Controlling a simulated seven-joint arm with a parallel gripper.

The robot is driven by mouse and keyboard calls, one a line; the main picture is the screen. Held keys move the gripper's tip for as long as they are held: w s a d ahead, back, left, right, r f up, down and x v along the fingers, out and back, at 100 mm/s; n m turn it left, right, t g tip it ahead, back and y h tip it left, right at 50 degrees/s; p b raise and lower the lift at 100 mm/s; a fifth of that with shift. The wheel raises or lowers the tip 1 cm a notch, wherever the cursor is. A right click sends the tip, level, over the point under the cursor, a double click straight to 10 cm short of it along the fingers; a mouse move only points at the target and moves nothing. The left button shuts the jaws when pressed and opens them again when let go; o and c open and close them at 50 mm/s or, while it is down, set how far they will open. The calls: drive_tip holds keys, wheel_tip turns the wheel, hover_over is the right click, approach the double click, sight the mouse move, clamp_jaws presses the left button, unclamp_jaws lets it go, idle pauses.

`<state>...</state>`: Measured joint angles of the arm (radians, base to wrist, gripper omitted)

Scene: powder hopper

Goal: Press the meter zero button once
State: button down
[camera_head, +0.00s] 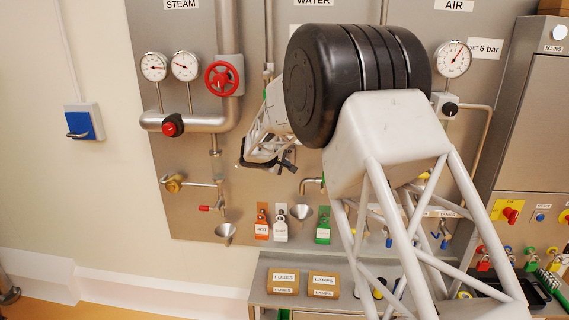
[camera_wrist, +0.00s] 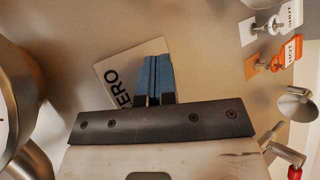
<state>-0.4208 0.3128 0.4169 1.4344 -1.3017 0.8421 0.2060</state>
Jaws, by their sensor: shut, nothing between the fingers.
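A pale label plate (camera_wrist: 117,75) with "ZERO" lettering is on the grey panel in the wrist view, partly covered by my fingers. No zero button shows; the area beside the lettering is hidden behind the fingers. My gripper (camera_wrist: 157,64) has its two blue fingers together, with nothing between them. The fingertips overlap the right part of the plate in this view; I cannot tell whether they touch anything. In the head view my gripper (camera_head: 265,162) is near the panel, left of my large black joint, and the plate is not visible.
The steel panel (camera_head: 190,222) carries a red handwheel (camera_head: 221,78), two steam gauges (camera_head: 169,66), pipes and funnels (camera_head: 225,232). Orange HOT (camera_head: 262,225) and white tags hang below my gripper.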

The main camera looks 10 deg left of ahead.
drive_tip(key=shift+s, duration=0.75)
drive_tip(key=shift+s, duration=0.2)
idle(0.3)
drive_tip(key=s, duration=0.4)
drive_tip(key=shift+s, duration=0.35)
idle(0.7)
